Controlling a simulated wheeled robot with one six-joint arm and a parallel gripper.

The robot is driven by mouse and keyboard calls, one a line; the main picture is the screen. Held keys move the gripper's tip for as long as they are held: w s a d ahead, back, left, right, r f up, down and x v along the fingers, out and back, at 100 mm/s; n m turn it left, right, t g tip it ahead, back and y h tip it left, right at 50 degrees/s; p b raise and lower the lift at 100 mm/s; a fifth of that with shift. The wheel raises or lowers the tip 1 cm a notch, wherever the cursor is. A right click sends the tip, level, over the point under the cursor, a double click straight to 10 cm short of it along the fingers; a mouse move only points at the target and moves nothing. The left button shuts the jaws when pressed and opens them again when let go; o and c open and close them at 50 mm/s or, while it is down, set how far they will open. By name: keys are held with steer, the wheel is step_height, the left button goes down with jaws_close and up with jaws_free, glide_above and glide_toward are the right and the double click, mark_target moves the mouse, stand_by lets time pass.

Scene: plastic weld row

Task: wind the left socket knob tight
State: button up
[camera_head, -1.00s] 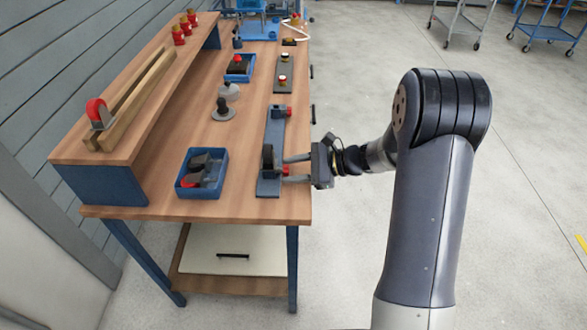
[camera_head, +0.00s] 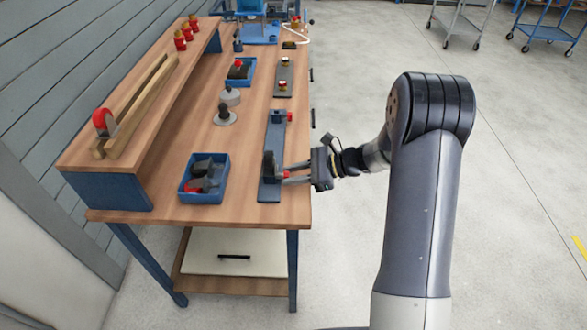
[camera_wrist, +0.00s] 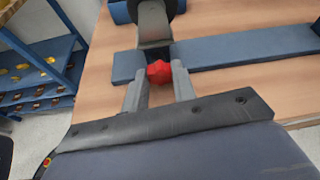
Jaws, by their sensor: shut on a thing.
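A long blue base plate (camera_head: 275,135) lies along the right edge of the workbench, with a dark socket block at each end. The red knob (camera_wrist: 159,72) on the near socket (camera_head: 269,165) sits between my two fingers in the wrist view. My gripper (camera_head: 285,175) reaches in from the right and is shut on this knob. In the wrist view my fingers (camera_wrist: 160,82) touch it on both sides, and its faceted end faces me. A second red knob (camera_head: 290,117) sticks out of the far socket. The knob's thread is hidden.
A blue bin (camera_head: 204,178) with dark and red parts stands left of the plate. A raised wooden shelf (camera_head: 140,115) runs along the left.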

steer(key=m+g+p, duration=0.1)
steer(key=p, duration=0.1)
steer(key=m+g+p, duration=0.1)
steer(key=m+p, duration=0.1)
steer(key=shift+w+r, duration=0.15)
steer(key=shift+w, duration=0.05)
steer(key=shift+w+f+m+g+p, duration=0.1)
steer(key=shift+f+m+g+p, duration=0.1)
steer(key=shift+m+g+p, duration=1)
steer(key=shift+m+y, duration=0.3)
steer(key=o, duration=1)
steer(key=shift+b, duration=0.35)
